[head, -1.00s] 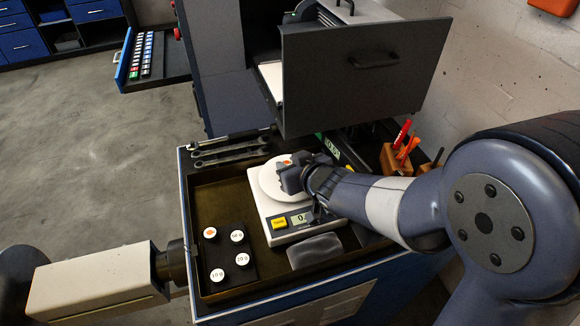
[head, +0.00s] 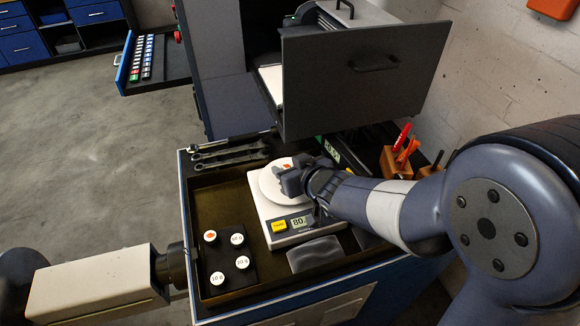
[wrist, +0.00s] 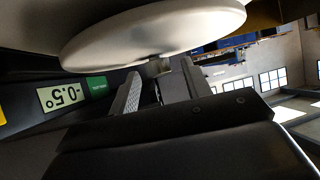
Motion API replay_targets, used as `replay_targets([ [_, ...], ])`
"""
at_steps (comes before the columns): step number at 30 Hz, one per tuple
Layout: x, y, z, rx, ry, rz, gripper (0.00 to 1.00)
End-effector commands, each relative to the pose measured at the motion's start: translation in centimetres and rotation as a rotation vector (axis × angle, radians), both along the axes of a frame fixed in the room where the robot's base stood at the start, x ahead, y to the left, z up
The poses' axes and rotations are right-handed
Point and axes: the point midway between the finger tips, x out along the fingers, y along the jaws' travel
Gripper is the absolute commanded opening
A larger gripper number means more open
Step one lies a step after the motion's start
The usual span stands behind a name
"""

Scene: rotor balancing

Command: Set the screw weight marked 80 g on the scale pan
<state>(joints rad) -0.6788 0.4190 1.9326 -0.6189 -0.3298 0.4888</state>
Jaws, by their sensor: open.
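The scale (head: 290,236) stands in the tray with its round white pan (head: 268,190) on top, and its display reads 80. A weight with an orange mark (head: 286,166) shows on the pan, partly hidden by my gripper; its own label is not readable. My gripper (head: 288,180) is low over the pan. In the wrist view, the picture is turned over and the pan (wrist: 150,35) fills the top. A small grey piece, seemingly the weight (wrist: 158,67), touches the pan between the open fingers of my gripper (wrist: 160,85).
A dark holder (head: 228,262) left of the scale bears several white-topped weights, one with an orange mark (head: 210,237). A grey machine door (head: 360,80) stands close behind, and a pen block (head: 395,160) is at right.

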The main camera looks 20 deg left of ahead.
Motion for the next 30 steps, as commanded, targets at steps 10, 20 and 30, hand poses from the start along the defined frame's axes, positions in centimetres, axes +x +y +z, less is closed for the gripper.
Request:
replay_targets([
  [10, -3.3, -4.2, 3.2, 0.001, -0.002, -0.002, 0.46],
  [20, -6.0, -7.6, 5.5, 0.001, -0.001, -0.002, 0.46],
  [30, -6.5, -8.1, 5.6, 0.001, 0.001, 0.0, 0.46],
])
